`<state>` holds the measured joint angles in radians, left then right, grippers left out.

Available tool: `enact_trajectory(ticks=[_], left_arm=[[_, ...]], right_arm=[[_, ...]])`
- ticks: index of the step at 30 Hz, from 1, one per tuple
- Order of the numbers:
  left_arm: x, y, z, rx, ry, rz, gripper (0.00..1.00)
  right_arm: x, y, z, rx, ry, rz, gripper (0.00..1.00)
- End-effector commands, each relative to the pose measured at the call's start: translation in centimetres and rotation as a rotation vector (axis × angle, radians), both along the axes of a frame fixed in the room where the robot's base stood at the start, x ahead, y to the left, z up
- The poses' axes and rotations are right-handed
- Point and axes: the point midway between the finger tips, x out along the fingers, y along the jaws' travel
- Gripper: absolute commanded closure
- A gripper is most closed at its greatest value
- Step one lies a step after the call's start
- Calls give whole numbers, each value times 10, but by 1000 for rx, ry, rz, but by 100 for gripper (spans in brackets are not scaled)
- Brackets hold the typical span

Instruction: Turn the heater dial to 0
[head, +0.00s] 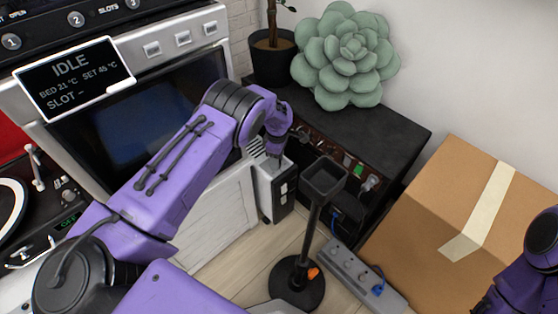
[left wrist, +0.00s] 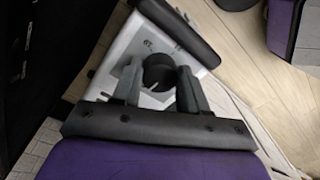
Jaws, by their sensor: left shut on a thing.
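The heater (head: 263,192) is a small white and black box on the floor between the white cabinet and the dark shelf. In the left wrist view its white top panel (left wrist: 128,48) shows a round black dial (left wrist: 158,70) with small printed marks around it, too blurred to read surely. My left gripper (head: 274,158) points down onto the heater's top. In the left wrist view its two grey fingers (left wrist: 160,88) are shut on the dial, one on each side. The dial's pointer and setting cannot be made out. My right arm shows only in part at the lower right; its gripper is out of view.
A black stand (head: 307,235) with a square tray top is close right of the heater. A grey power strip (head: 350,268) lies on the floor. A cardboard box (head: 425,235) is at the right. The dark shelf (head: 385,128) carries a succulent (head: 345,60).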

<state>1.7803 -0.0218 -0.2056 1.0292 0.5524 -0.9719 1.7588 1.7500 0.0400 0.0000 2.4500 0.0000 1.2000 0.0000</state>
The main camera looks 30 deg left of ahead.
Motion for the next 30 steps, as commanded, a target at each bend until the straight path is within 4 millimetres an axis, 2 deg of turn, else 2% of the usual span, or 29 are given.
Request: enact_trajectory(ticks=[1,9,23,24,26,27,30], left_arm=[[-4,7,-2,10,13,21,87],[-5,7,-2,11,15,93,88],[-6,7,-3,10,18,107,87],[-6,7,-4,10,19,106,54],[-6,6,-3,9,18,106,34],[-5,5,-3,9,16,107,32],[-3,2,-2,7,12,104,32]], right_arm=[[0,0,0,0,0,0,57],[0,0,0,0,0,0,57],[0,0,0,0,0,0,57],[0,0,0,0,0,0,57],[0,0,0,0,0,0,57],[0,0,0,0,0,0,57],[0,0,0,0,0,0,57]])
